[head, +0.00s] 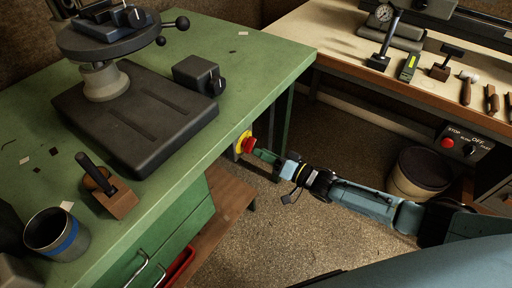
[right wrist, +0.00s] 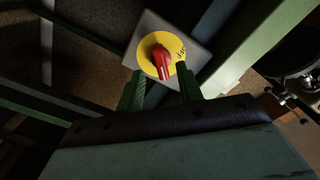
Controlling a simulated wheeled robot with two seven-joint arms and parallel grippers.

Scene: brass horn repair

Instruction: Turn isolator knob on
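The isolator knob (right wrist: 162,64) is a red handle on a yellow disc (right wrist: 145,54), fixed to a grey plate (right wrist: 199,56). In the head view the red knob (head: 249,146) shows at the green bench's edge, by its corner leg. In the head view the right gripper (head: 264,155) points at the knob; contact cannot be told. My left gripper is out of view.
The green bench (head: 225,100) carries a drill-press-like machine (head: 130,115), a dark box (head: 197,76), a wooden tool (head: 115,200) and a blue-banded cup (head: 56,236). At right, another bench has a red STOP button (head: 447,143) panel; a bin (head: 415,172) stands below.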

